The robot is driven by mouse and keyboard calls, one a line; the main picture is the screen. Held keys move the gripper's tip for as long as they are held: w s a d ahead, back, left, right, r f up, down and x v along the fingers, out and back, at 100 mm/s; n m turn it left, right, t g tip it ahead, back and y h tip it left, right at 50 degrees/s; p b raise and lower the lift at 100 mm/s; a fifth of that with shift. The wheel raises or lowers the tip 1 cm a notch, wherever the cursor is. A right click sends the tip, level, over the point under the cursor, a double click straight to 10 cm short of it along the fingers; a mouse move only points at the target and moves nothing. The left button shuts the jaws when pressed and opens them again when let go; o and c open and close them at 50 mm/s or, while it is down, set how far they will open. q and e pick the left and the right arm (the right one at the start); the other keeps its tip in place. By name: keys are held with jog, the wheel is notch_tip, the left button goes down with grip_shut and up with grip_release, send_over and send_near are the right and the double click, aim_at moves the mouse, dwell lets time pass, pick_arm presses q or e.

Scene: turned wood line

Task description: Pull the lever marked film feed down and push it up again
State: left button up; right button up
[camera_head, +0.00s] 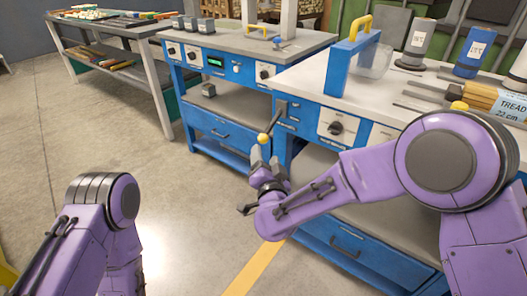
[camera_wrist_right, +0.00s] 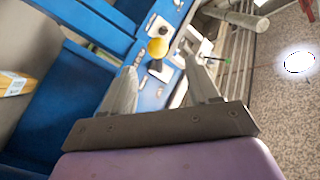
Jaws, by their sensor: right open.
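A lever with a yellow ball knob (camera_head: 263,138) sticks out from the front of the blue workbench, its dark rod running from a small plate at the bench corner. No film feed marking can be read. My right gripper (camera_head: 265,160) is just below the knob in the head view, its fingers pointing toward it. In the right wrist view the knob (camera_wrist_right: 158,48) shows between and beyond the fingertips (camera_wrist_right: 162,68), apparently not gripped. The right gripper is open and empty. My left arm shows at the lower left, but its gripper is out of view.
A rotary knob panel (camera_head: 336,127) is right of the lever. A blue frame with a yellow handle (camera_head: 352,55) stands on the benchtop, with grey and blue cylinders (camera_head: 474,52) behind. Drawers (camera_head: 345,245) lie below. The floor (camera_head: 90,140) at left is clear.

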aim_at(263, 142)
jog(key=w, duration=0.6)
jog(key=w+a, duration=0.1)
jog(key=w, duration=0.2)
jog(key=shift+w+b, duration=0.35)
grip_shut()
